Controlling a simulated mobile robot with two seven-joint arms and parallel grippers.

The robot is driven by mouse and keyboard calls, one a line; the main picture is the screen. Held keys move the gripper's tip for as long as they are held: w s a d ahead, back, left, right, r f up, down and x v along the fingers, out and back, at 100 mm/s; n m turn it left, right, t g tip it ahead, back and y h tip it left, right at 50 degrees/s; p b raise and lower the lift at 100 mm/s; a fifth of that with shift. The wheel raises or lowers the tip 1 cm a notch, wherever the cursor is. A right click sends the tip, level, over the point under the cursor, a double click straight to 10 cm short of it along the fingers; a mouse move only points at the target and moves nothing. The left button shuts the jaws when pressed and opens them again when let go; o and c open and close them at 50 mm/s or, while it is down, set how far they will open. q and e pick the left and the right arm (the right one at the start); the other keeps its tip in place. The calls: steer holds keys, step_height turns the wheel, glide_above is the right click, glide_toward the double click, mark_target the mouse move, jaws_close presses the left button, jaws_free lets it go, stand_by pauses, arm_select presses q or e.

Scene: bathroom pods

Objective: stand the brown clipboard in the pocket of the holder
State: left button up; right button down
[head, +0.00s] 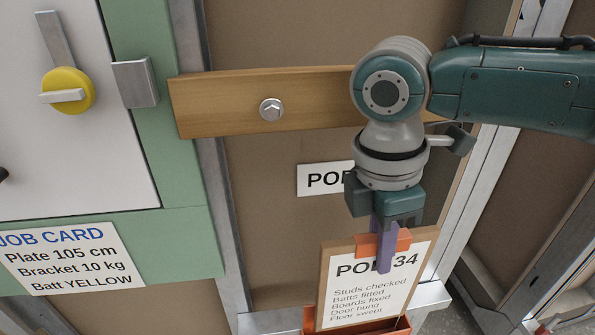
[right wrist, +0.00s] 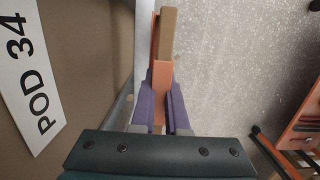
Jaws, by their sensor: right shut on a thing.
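The brown clipboard (head: 323,290) is upright with a slight tilt and faces me. It carries a white sheet headed POD 34, and an orange clip (head: 368,246) sits at its top. My right gripper (head: 385,250) is above the board, its purple fingers shut on the clip. In the right wrist view, the fingers (right wrist: 164,105) hold the clip, with the brown board edge (right wrist: 169,35) beyond. The orange-red holder (head: 372,331) shows only its upper rim at the bottom edge. The board's lower end is hidden behind that rim; I cannot tell how deep it sits. My left gripper is out of view.
A pale ledge (head: 428,297) is beside the holder. Behind are a brown wall panel, a bolted wooden rail (head: 225,104) and a POD sign (head: 320,180). A green-framed panel with a yellow knob (head: 68,90) and job card (head: 75,258) stands left. Speckled floor (right wrist: 235,70) lies right.

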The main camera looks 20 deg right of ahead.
step_height(320, 180, down, 6)
steer(key=b, duration=0.3)
steer(key=shift+f, duration=0.25)
stand_by(0.4)
steer(key=c, duration=0.8)
jaws_free()
steer(key=shift+c, duration=0.2)
